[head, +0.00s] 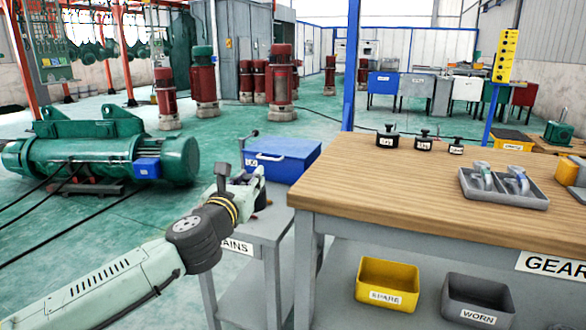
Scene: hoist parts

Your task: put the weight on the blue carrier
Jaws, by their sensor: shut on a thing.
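Several-sized black weights with knobs and white labels stand in a row near the back edge of the wooden bench: the largest weight (387,139), a middle weight (424,143) and the smallest weight (456,148). A blue box (283,160) with a front handle and a label sits on the small grey table left of the bench; I see no other clear blue carrier. My gripper (256,183) is over that table, just in front of the box's left side. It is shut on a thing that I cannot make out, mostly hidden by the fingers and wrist.
The bench (400,195) holds a grey divided tray (505,188) with metal shackles at its right. A yellow bin (387,285) and a dark grey bin (477,301) are on its lower shelf. A green hoist (100,155) stands at left. The bench's middle is clear.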

